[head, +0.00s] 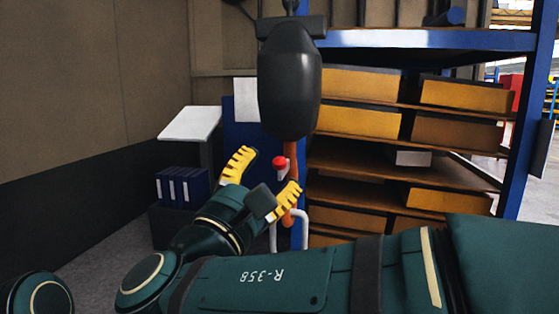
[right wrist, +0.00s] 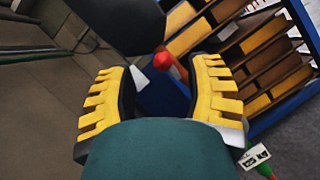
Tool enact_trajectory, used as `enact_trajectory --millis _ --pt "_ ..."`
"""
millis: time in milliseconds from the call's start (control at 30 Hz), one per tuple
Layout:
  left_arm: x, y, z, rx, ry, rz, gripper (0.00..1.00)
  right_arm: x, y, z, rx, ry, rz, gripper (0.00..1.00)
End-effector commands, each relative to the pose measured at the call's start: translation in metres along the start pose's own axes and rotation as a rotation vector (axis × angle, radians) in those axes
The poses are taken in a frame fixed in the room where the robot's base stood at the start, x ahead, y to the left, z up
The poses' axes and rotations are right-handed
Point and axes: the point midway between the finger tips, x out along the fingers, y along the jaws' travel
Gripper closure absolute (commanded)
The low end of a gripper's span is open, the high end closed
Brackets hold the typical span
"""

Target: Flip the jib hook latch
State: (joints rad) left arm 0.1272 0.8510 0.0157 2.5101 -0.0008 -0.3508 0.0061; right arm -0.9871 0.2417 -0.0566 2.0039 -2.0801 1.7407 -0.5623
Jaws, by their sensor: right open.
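A dark hook block (head: 289,85) hangs in the middle of the head view; it also shows in the right wrist view (right wrist: 115,22). An orange hook (head: 290,152) hangs below it, partly hidden behind my right gripper. A red ball (head: 279,163), apparently the latch's knob, sits beside the hook. My right gripper (head: 272,168) is open, its yellow fingers spread on either side of the ball in the picture. In the right wrist view the red ball (right wrist: 163,61) shows between the fingertips (right wrist: 165,64); whether they touch it I cannot tell. My left gripper is not in view.
A blue shelf rack (head: 425,40) with yellow bins (head: 360,83) stands behind on the right. Blue binders (head: 182,187) and a pale slanted panel (head: 190,123) are at the left. A white bent tube (head: 303,225) stands below the hook.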

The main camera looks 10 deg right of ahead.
Motion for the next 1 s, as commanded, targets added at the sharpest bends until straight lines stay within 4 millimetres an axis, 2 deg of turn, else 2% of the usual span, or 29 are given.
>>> enact_trajectory --millis 100,333,500,767,867,900,933,967,1000 --pt "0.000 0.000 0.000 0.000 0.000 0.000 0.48 -0.026 0.001 -0.001 -0.001 0.002 0.004 0.48" --pt "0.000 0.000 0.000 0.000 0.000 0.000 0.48 -0.059 0.001 0.000 0.000 0.000 0.002 0.48" --pt "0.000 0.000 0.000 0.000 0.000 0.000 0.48 -0.068 0.000 0.000 0.000 -0.001 0.000 0.48" --pt "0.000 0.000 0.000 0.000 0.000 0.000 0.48 -0.069 0.000 0.001 0.000 -0.002 0.000 0.48" --pt "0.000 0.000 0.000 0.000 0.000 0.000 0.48 -0.067 -0.003 -0.005 -0.010 0.012 -0.006 0.77" --pt "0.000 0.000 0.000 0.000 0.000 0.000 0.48 -0.065 -0.006 -0.015 -0.024 0.036 -0.016 0.91" --pt "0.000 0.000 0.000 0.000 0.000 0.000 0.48 -0.063 -0.011 -0.024 -0.040 0.061 -0.028 1.00" --pt "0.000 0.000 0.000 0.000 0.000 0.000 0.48 -0.059 -0.018 -0.038 -0.060 0.097 -0.045 1.00" --pt "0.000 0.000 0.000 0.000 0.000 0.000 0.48 -0.056 -0.030 -0.060 -0.090 0.157 -0.076 1.00"
